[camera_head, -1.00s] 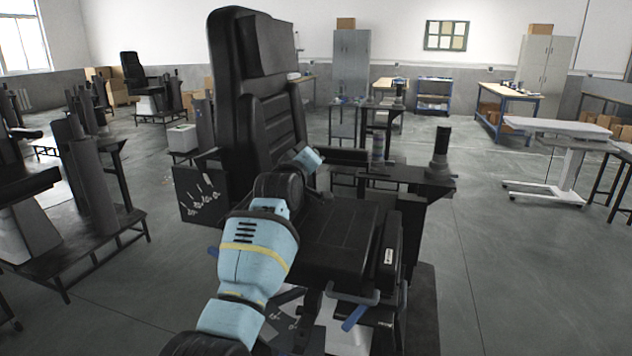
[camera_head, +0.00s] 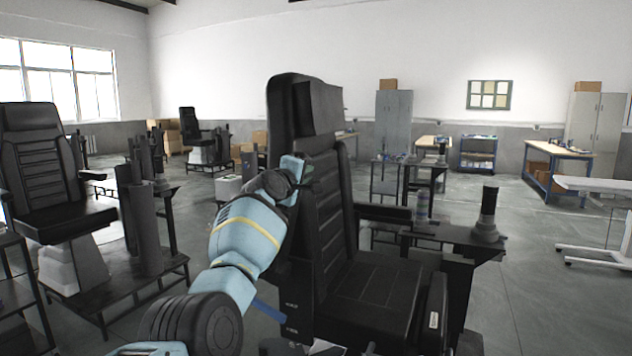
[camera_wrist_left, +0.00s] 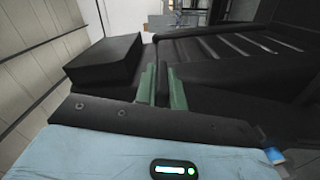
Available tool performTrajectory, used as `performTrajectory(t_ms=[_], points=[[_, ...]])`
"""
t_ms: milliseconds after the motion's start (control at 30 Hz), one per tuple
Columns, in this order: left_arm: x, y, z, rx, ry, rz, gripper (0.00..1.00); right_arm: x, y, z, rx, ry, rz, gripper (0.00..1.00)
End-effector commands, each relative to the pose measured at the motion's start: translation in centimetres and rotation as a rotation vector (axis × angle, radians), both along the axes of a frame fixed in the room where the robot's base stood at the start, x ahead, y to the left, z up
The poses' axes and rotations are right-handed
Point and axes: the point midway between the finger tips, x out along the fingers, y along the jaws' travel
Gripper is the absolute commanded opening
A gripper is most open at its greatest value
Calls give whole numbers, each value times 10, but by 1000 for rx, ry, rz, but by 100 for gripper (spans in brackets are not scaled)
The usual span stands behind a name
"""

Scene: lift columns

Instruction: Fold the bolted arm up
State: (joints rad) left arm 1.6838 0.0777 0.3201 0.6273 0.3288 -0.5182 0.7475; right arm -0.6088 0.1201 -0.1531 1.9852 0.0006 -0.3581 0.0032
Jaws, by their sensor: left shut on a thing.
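The black chair (camera_head: 378,285) stands in the middle of the head view, with a tall ribbed backrest. My left arm reaches in from the lower left. My left gripper (camera_head: 306,172) is at the near side of the backrest, below the headrest. In the left wrist view, the green fingers (camera_wrist_left: 161,86) are shut on a thin dark bar (camera_wrist_left: 163,84) between them, which looks to be the bolted arm. The ribbed backrest also shows there (camera_wrist_left: 225,45), close to the fingers. My arm and gripper hide most of the bar and its hinge in the head view. My right gripper is out of view.
The far armrest (camera_head: 385,213) points forward, with a side console and dark post (camera_head: 488,215) beyond it. Another chair (camera_head: 45,175) and stands are at the left. Workbenches and cabinets line the back. Open floor (camera_head: 540,300) lies at the right.

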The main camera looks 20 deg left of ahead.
Motion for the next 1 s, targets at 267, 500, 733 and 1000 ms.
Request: performTrajectory(t_ms=[267, 500, 733, 1000], points=[[0, 4, 6, -14, -7, 1, 0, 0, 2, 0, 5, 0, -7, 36], [0, 4, 5, -13, -7, 1, 12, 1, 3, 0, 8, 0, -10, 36], [0, 4, 4, -13, -4, 0, 33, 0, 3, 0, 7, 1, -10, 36], [-1, 4, 2, -13, -2, 1, 33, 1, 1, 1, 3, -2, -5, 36]])
